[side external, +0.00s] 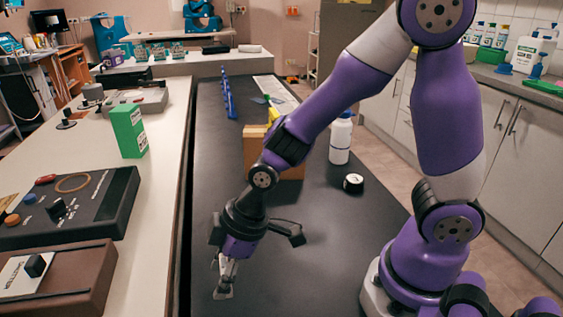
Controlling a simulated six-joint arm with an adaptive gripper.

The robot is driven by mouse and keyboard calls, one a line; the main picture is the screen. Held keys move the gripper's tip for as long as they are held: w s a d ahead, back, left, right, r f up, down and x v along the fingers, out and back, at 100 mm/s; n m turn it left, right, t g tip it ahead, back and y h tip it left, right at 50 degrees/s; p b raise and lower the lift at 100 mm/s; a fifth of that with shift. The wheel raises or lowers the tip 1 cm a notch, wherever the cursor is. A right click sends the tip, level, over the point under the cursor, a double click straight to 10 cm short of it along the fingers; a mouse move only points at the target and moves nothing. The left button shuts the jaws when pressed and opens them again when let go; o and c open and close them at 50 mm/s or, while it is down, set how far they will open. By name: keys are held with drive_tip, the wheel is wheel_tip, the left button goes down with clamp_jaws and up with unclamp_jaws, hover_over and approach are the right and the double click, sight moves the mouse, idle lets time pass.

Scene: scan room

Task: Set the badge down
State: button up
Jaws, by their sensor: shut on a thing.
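My gripper (226,270) points down over the near left part of the dark table (320,250). It is shut on a small pale piece, which I take to be the badge (223,293). The badge shows only as a small light patch at the fingertips, and the fingers hide part of it. I cannot tell whether it touches the table top or hangs just above it.
A bench with a green box (128,130) and consoles (70,205) runs along the left. The near table is clear.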

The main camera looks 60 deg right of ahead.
drive_tip(key=shift+f, duration=0.5)
drive_tip(key=shift+f, duration=0.1)
drive_tip(key=o, duration=1)
drive_tip(key=shift+d+r, duration=0.1)
drive_tip(key=shift+r, duration=0.4)
drive_tip(key=v, duration=1.1)
drive_tip(key=s+d+r+m+h, duration=0.1)
drive_tip(key=d+m, duration=0.2)
drive_tip(key=s+d+r+m+t+h, duration=0.1)
drive_tip(key=d+r+m, duration=0.1)
drive_tip(key=d+m, duration=0.1)
drive_tip(key=s+d+r+m+t+h, duration=0.1)
drive_tip(key=s+d+m, duration=0.1)
drive_tip(key=d+m, duration=0.1)
drive_tip(key=shift+d+r, duration=0.3)
drive_tip(key=shift+d, duration=0.1)
